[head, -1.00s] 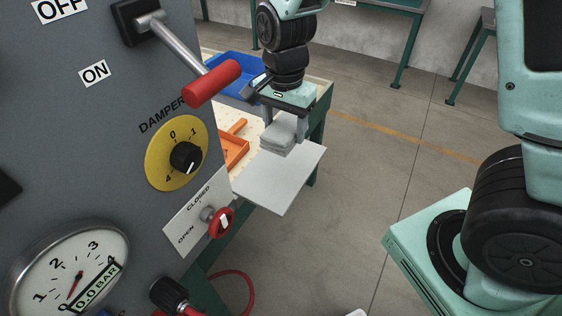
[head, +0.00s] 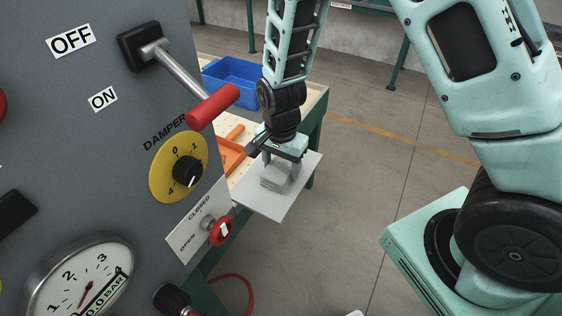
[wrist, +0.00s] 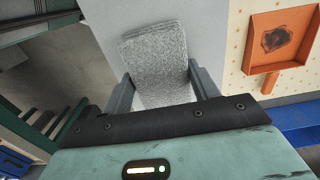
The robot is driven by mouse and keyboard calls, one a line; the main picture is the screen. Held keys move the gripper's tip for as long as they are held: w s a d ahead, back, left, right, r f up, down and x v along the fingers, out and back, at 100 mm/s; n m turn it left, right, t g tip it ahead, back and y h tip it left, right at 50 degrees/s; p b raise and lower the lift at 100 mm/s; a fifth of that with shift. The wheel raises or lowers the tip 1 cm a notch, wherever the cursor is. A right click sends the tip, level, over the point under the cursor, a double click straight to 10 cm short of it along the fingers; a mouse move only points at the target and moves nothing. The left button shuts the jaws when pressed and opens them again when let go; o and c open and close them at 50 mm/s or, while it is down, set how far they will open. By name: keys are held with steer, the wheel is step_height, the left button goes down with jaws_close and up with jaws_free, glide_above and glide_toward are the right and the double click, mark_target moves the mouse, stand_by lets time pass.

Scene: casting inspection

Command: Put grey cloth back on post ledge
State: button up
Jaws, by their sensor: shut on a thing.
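The grey cloth (head: 275,177) is a folded, speckled grey stack between the fingers of my gripper (head: 281,168). In the wrist view the cloth (wrist: 158,62) fills the space between the two fingers of my gripper (wrist: 160,88), which are shut on it. The post ledge (head: 254,203) is a flat pale grey plate jutting from the grey panel post. The cloth is over the ledge, at or very near its surface; I cannot tell whether it touches. The ledge (wrist: 105,15) also shows under the cloth in the wrist view.
The grey panel (head: 95,170) with a red-handled lever (head: 213,104), a damper knob (head: 188,171) and a red valve (head: 220,231) stands close left of the ledge. Behind are an orange tray (wrist: 281,40) and a blue bin (head: 231,82). Floor at right is open.

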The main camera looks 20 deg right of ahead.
steer(key=o, duration=0.9)
steer(key=shift+f, duration=0.15)
